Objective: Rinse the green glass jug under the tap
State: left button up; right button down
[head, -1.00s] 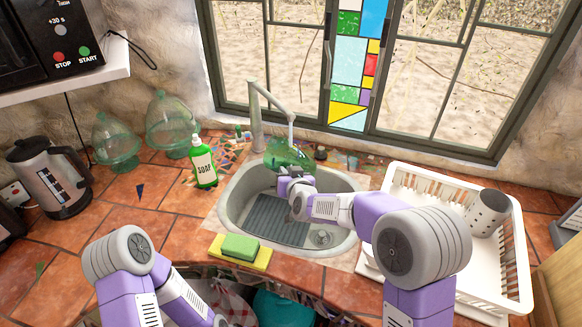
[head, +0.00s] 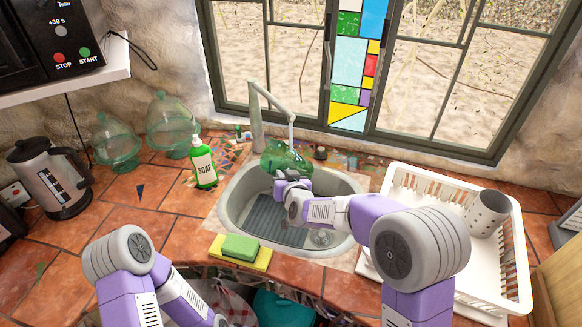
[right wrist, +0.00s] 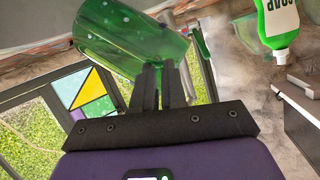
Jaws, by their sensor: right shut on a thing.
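The green glass jug (head: 286,158) is at the back of the sink, right by the tap's spout (head: 291,121). It looks tilted over, with part of it hidden behind my right gripper (head: 292,181). The right gripper is shut on it. In the right wrist view the jug (right wrist: 125,42) lies across the fingers (right wrist: 163,72), clear green with drops or bubbles on it. The grey sink (head: 232,202) is below. I cannot tell whether water is running. Of my left arm, links show at lower left; its gripper is not in view.
A soap bottle (head: 203,163) stands left of the sink. A green and yellow sponge (head: 240,249) lies at the front edge. A white dish rack (head: 455,275) with a metal cup (head: 488,213) stands at right. Glass domes (head: 115,146) and a kettle (head: 48,180) stand at left.

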jog(key=s+d, duration=0.1)
jog(key=s, duration=0.8)
jog(key=shift+s+d+b, duration=0.2)
jog(key=shift+d+b, duration=0.2)
jog(key=shift+r, duration=0.1)
jog(key=s+r+p, duration=0.2)
jog(key=s+r, duration=0.1)
jog(key=s, duration=0.1)
jog(key=shift+d+p, duration=0.35)
jog(key=shift+p, duration=0.05)
